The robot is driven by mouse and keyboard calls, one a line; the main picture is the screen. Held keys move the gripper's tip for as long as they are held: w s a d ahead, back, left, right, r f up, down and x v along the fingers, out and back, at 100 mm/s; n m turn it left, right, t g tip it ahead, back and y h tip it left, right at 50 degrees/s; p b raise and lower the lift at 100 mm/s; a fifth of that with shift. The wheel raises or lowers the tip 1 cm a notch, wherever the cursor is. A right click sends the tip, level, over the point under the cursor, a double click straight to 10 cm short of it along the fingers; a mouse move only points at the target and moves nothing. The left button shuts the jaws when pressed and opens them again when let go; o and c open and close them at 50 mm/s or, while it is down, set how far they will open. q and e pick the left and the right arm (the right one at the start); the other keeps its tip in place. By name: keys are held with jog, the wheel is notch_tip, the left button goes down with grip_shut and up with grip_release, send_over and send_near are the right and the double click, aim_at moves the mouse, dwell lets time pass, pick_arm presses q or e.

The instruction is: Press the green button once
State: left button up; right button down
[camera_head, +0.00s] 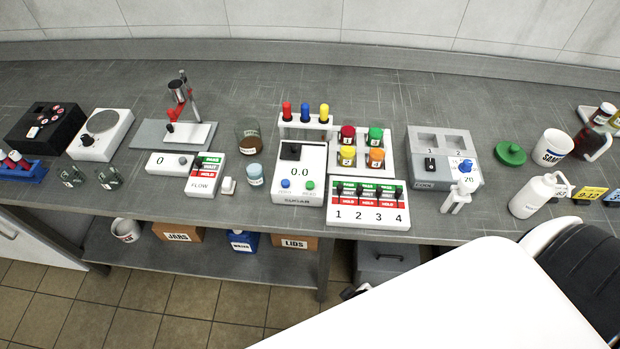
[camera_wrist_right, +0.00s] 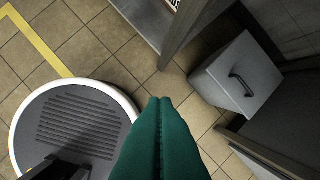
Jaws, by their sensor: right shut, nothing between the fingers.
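A small green button (camera_head: 309,185) sits on the front right of a white instrument (camera_head: 298,199) on the bench in the head view. A blue button (camera_head: 285,184) is to its left, and the display above reads 0.0. My right gripper (camera_wrist_right: 160,102) shows in the wrist view, with its green fingers together and nothing between them. It is over the floor, away from the button, which is not in that view. My left gripper is in neither view.
A panel numbered 1 to 4 (camera_head: 368,215) and a rack of colored-cap jars (camera_head: 343,149) stand right of the instrument. Red, blue and yellow-topped tubes stand behind it. A grey bin (camera_wrist_right: 240,75) is below the bench. My white arm covers the lower right.

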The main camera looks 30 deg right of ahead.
jog(key=w+d+r+n+t+h+p, duration=0.1)
jog(key=w+d+r+n+t, duration=0.15)
jog(key=w+r, duration=0.7)
jog(key=w+d+r+n+t+h+p, duration=0.15)
jog(key=r+t, duration=0.25)
jog(key=r, duration=1.2)
jog(key=w+d+r+n+t+h, duration=0.1)
jog(key=w+r+t, duration=0.35)
jog(key=r, duration=0.75)
jog(key=w+a+r+n+t+y, duration=0.25)
jog(key=w+r+n+t, duration=0.35)
jog(key=r+n, duration=0.4)
jog(key=w+a+r+n+g+y, duration=0.1)
jog(key=a+r+n+g+y, duration=0.15)
jog(key=a+n+y, duration=0.6)
jog(key=a+r+n+g+y, duration=0.1)
jog(key=r+n+g+y, duration=0.3)
jog(key=n, duration=0.9)
jog(key=d+f+n+g+h, duration=0.5)
jog(key=d+f+n+g, duration=0.1)
jog(key=f+n, duration=0.7)
jog(key=shift+d+g+p, duration=0.35)
jog(key=shift+d+p, duration=0.05)
jog(key=shift+d, duration=0.25)
